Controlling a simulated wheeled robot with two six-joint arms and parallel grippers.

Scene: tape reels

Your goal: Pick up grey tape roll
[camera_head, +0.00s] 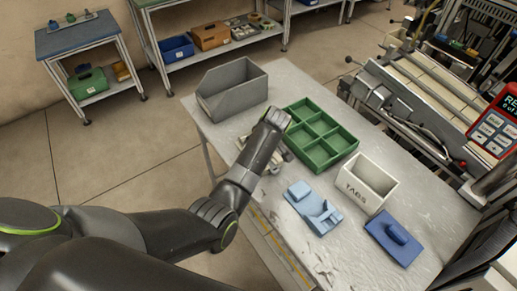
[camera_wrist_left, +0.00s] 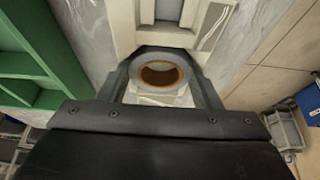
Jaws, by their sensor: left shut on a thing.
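The grey tape roll (camera_wrist_left: 161,57), a ring with a brown inner core, shows in the left wrist view between the two fingers of my left gripper (camera_wrist_left: 162,80). The gripper is shut on it. In the head view my left gripper (camera_head: 266,163) is over the table's near left part, beside the green tray. My wrist hides most of it there, and the roll cannot be made out. My right gripper is in neither view.
A green divided tray (camera_head: 345,144), a grey open bin (camera_head: 225,99), a white box marked TABS (camera_head: 369,185), a light blue fixture (camera_head: 312,207) and a dark blue block (camera_head: 391,244) stand on the table. A pale fixture (camera_wrist_left: 125,27) lies close to the roll.

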